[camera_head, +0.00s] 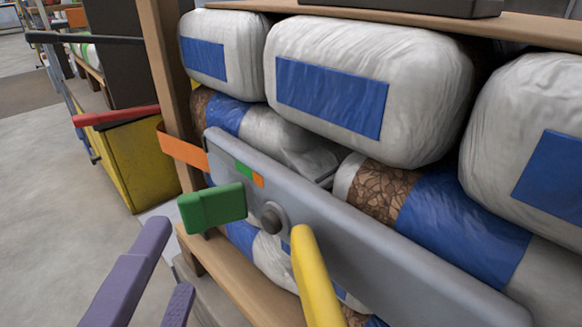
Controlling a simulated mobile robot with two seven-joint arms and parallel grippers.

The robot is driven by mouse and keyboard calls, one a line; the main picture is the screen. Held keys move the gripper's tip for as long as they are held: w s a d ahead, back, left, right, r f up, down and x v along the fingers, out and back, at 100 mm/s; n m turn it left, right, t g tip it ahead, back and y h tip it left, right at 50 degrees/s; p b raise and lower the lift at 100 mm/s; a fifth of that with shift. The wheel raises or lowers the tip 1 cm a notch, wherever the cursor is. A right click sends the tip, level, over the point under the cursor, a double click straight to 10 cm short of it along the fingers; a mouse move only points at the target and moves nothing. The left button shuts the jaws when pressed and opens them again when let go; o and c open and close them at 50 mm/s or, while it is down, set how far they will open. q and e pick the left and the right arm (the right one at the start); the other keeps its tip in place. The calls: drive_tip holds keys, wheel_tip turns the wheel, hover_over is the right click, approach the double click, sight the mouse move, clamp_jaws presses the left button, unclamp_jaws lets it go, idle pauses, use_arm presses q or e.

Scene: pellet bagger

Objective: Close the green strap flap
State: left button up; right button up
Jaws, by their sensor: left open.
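The green strap flap (212,207) is a thick green piece at the left end of a long grey bar (350,232). It sticks out to the left, in front of the bar and beside a round grey knob (272,217). I cannot tell how its hinge side is fixed. My left gripper (167,258), with two purple fingers, is at the lower left, below and left of the flap. It is open, with nothing seen between its fingers, and appears apart from the flap.
An orange strap (182,148) crosses the post. A yellow bin (145,162) stands left; floor before it is clear.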

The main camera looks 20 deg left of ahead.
sight(192, 220)
use_arm(q)
drive_tip(key=b+x, duration=0.1)
drive_tip(key=x, duration=0.6)
drive_tip(key=shift+w, duration=0.1)
drive_tip(key=shift+c, duration=0.2)
clamp_jaws()
